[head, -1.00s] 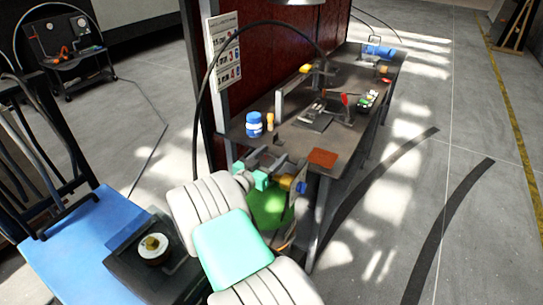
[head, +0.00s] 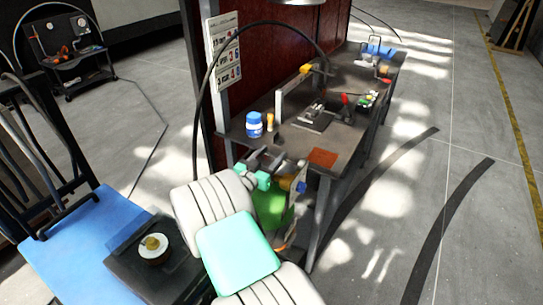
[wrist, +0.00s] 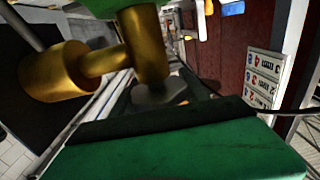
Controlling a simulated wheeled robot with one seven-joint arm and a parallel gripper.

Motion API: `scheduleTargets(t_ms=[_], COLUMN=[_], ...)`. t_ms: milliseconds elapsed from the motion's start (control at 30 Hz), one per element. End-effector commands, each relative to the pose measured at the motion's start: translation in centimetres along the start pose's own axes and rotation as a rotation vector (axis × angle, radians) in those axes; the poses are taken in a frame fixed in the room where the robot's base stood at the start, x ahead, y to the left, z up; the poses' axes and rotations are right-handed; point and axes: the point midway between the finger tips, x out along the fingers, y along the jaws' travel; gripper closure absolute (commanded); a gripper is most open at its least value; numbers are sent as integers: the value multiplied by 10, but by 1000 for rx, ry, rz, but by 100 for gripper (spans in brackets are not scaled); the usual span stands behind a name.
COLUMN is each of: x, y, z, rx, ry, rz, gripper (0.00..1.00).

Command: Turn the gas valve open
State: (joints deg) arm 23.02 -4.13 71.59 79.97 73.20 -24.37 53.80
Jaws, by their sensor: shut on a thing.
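The green gas bottle (head: 270,208) stands at the near end of the workbench, partly hidden behind my arm. Brass and blue fittings (head: 287,183) show at its top. My gripper (head: 270,162), with teal and dark parts, is at these fittings and shut on what appears to be the gas valve. In the wrist view, brass valve parts (wrist: 58,72) fill the upper left, very close. A dark green block with a black edge fills the bottom; I cannot tell which part it is. The jaw contact itself is hidden.
The workbench (head: 290,140) carries a blue-lidded jar (head: 254,124), a rust-coloured square (head: 323,157) and tools. A dark hose (head: 205,90) arches above. The floor at right is open.

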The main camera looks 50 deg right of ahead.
Motion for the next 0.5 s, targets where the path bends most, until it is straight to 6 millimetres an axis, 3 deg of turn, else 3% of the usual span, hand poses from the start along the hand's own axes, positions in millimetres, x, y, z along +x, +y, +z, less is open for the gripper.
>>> scheduleTargets(t_ms=[500], x=[-1], y=[-7], z=[-5], rx=[0], ry=[-2], rz=[-331], gripper=[88])
